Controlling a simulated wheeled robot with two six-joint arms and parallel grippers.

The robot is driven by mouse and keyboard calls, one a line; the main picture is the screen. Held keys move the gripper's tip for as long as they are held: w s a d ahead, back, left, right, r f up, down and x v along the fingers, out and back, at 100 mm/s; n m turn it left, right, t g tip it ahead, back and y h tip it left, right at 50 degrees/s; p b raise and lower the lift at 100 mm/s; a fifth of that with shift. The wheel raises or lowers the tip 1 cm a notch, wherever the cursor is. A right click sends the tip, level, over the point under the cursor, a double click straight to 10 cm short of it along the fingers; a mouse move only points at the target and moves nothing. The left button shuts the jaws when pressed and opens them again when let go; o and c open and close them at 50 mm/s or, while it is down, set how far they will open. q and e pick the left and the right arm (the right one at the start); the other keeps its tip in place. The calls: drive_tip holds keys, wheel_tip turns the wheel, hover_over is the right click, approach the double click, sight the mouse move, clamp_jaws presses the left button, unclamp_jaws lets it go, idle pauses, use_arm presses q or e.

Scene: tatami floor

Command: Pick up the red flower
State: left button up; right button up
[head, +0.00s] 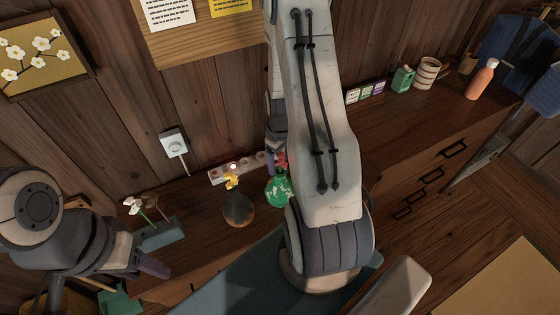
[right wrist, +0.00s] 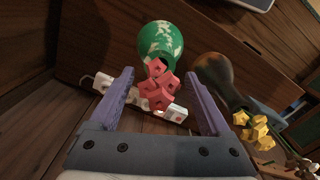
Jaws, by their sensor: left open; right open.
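The red flower (right wrist: 158,88) stands in a green vase with pale patches (right wrist: 160,42). In the right wrist view its petals show between the two purple fingers of my right gripper (right wrist: 158,82), which is open with a gap on both sides. In the head view the green vase (head: 278,188) is on the wooden cabinet, and the red flower (head: 281,160) is partly hidden by my right arm. My left gripper (head: 152,266) is open and empty at the lower left, with one purple finger clearly showing.
A dark vase with a yellow flower (head: 232,182) stands left of the green vase. A white power strip (head: 226,174) lies behind them along the wall. White flowers in a blue-grey holder (head: 160,235) are further left. An orange bottle (head: 482,80) stands at the far right.

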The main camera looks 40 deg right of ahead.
clamp_jaws()
drive_tip(key=shift+r, duration=0.15)
